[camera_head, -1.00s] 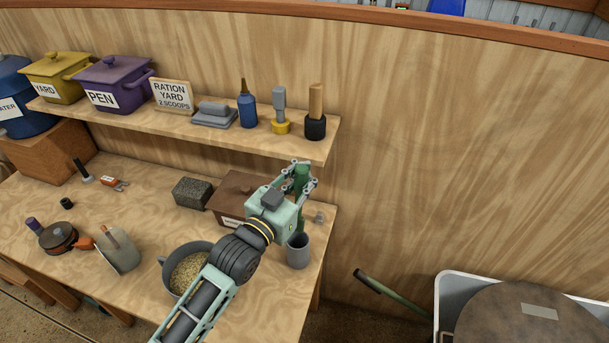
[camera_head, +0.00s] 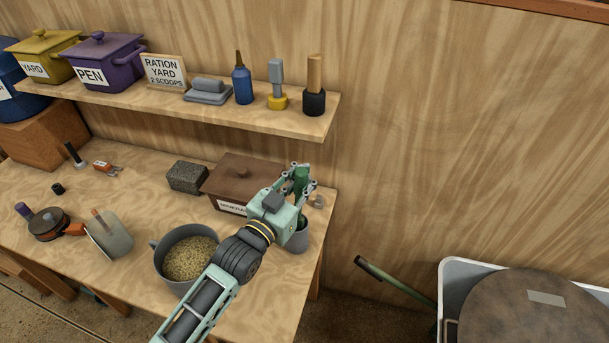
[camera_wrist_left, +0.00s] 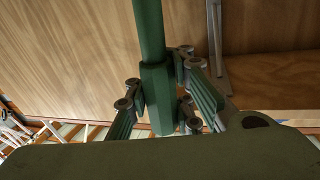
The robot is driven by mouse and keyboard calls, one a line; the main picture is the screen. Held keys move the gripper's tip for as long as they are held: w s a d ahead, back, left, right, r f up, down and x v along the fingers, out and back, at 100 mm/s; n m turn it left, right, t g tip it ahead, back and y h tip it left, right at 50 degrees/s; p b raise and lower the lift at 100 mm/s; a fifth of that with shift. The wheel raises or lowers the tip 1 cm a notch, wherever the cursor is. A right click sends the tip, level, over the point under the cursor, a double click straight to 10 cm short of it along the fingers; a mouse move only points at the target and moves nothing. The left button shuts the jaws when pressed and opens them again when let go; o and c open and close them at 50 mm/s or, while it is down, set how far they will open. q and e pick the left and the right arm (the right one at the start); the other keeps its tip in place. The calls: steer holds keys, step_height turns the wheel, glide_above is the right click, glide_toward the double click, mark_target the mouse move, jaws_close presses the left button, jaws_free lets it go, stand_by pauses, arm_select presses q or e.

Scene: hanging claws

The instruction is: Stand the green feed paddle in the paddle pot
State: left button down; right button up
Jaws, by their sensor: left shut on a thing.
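The green feed paddle (camera_head: 302,176) is held roughly upright in my left gripper (camera_head: 303,184), at the right end of the bench. In the left wrist view its shaft (camera_wrist_left: 150,32) runs up from a thicker green part (camera_wrist_left: 158,92) between the fingers (camera_wrist_left: 160,104). The grey paddle pot (camera_head: 296,241) stands on the bench just below the gripper. The paddle's green lower end shows at the pot's mouth; how far inside it is, I cannot tell, as my gripper partly hides it. My right gripper is not in view.
A brown lidded box (camera_head: 232,178) stands close left of the gripper. A pan of grain (camera_head: 188,258) and a scoop (camera_head: 110,236) stand nearer the front. The shelf (camera_head: 250,117) with bottles and pots overhangs the back. A white bin (camera_head: 449,290) stands right of the bench.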

mark_target(299, 196)
arm_select(q)
step_height(299, 196, down, 4)
steer(key=shift+r+b, duration=0.25)
steer(key=shift+b, duration=0.8)
step_height(299, 196, down, 3)
steer(key=shift+r+b, duration=0.1)
steer(key=shift+b, duration=0.9)
steer(key=c, duration=1.5)
jaws_free()
steer(key=shift+o, duration=0.2)
steer(key=shift+o, duration=1.3)
